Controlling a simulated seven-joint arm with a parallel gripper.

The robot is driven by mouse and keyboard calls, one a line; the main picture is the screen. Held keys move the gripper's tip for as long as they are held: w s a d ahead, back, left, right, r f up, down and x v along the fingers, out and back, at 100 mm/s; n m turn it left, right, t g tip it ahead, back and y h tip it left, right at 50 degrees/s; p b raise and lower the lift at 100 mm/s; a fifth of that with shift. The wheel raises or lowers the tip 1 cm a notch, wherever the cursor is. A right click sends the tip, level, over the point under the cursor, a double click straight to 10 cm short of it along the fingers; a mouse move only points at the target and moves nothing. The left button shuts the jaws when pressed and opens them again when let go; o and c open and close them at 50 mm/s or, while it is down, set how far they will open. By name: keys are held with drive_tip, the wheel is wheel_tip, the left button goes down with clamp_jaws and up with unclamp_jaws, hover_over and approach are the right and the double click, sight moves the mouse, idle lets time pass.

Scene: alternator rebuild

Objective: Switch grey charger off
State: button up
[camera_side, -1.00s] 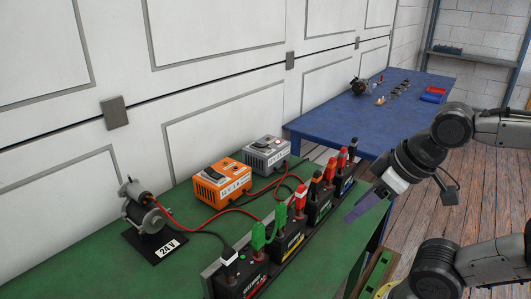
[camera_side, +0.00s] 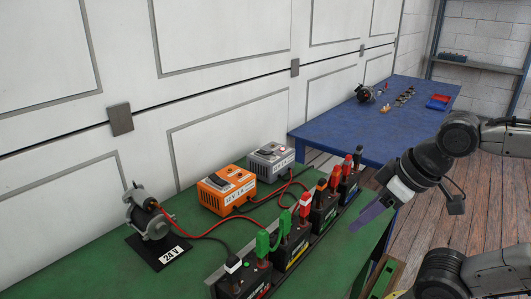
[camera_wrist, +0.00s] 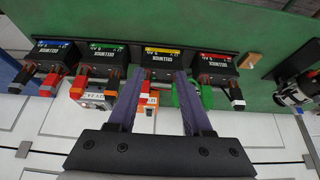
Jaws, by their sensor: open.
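The grey charger (camera_side: 271,161) stands on the green bench behind the orange charger (camera_side: 225,188), near the white wall. It has a dark handle or control on top; its switch is too small to read. In the wrist view the grey charger (camera_wrist: 95,98) is partly hidden behind batteries and clamps. My gripper (camera_side: 366,217) is open and empty, its purple fingers above the bench's right edge, on the near side of the battery row and well apart from the charger. In the wrist view its fingers (camera_wrist: 156,73) point towards the yellow-labelled battery.
A row of several black batteries (camera_side: 292,243) with red, green and black clamps stands between my gripper and the chargers. Red and black cables cross the bench (camera_side: 190,262). A motor marked 24 V (camera_side: 150,218) stands left. A blue table (camera_side: 350,133) stands behind.

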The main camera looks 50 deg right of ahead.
drive_tip(key=c, duration=0.4)
drive_tip(key=r, duration=0.1)
drive_tip(key=w+r+n, duration=0.1)
drive_tip(key=r, duration=0.1)
drive_tip(key=shift+w+a+r+t, duration=0.15)
drive_tip(key=shift+a+r+t, duration=0.05)
drive_tip(key=shift+t, duration=0.1)
clamp_jaws()
drive_tip(key=w+d+r+n, duration=0.1)
drive_tip(key=w+d+r, duration=0.1)
drive_tip(key=w+r, duration=1.2)
drive_tip(key=w+d, duration=0.4)
drive_tip(key=w, duration=0.3)
drive_tip(key=w+d, duration=0.4)
drive_tip(key=w, duration=0.4)
drive_tip(key=w+d+f+m, duration=0.1)
drive_tip(key=w+d+f, duration=0.3)
drive_tip(key=d+f, duration=0.2)
drive_tip(key=w+d+f+m+g, duration=0.1)
drive_tip(key=w+d+f, duration=0.3)
drive_tip(key=d+f, duration=0.2)
drive_tip(key=shift+d, duration=1.1)
drive_tip(key=shift+w, duration=0.1)
